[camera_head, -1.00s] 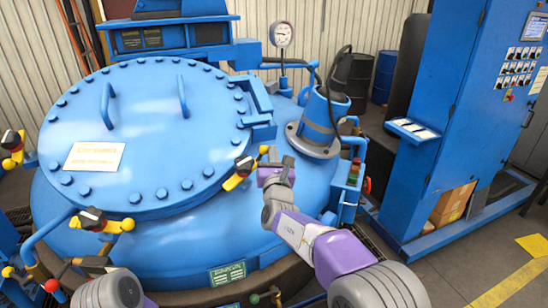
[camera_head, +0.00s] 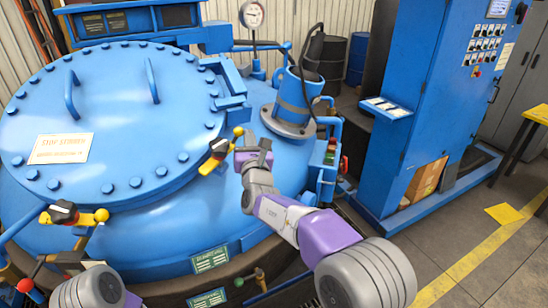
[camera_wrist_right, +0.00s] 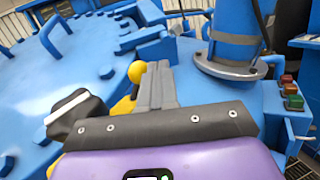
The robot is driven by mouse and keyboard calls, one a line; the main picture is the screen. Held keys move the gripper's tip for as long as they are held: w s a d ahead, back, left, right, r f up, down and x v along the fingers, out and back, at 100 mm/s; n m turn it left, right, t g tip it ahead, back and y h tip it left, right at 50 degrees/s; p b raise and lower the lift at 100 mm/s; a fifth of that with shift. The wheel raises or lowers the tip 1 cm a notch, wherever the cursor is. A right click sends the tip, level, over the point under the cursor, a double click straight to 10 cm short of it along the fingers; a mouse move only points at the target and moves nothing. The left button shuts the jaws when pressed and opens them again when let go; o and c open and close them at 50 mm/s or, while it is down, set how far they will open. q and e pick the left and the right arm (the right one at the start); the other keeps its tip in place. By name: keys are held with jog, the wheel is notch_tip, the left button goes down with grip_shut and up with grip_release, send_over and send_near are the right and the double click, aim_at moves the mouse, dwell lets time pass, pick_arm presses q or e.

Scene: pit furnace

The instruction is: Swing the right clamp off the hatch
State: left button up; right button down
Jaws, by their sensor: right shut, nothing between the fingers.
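The hatch is the round blue lid (camera_head: 120,110) with bolts around its rim and two handles. The right clamp (camera_head: 214,156) is black and yellow with a yellow ball end, at the hatch's right rim. Its yellow ball (camera_wrist_right: 137,72) and black part (camera_wrist_right: 75,115) show in the right wrist view, left of my fingers. My right gripper (camera_head: 246,141) is shut and empty, just right of the ball. In the right wrist view its fingers (camera_wrist_right: 158,82) are together; I cannot tell whether they touch the clamp. My left gripper is out of view.
Another black and yellow clamp (camera_head: 75,215) sits at the front rim. A grey flanged blue cylinder (camera_head: 297,100) stands behind my right gripper, and a button box (camera_head: 328,158) to its right. A blue control cabinet (camera_head: 430,100) stands at the right, with open floor before it.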

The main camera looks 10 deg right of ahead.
jog(key=s+d+f+b, duration=0.2)
jog(key=s+d+b, duration=0.2)
jog(key=s+d, duration=0.4)
jog(key=shift+s+f, duration=0.15)
jog(key=shift+s, duration=0.8)
jog(key=shift+d, duration=0.1)
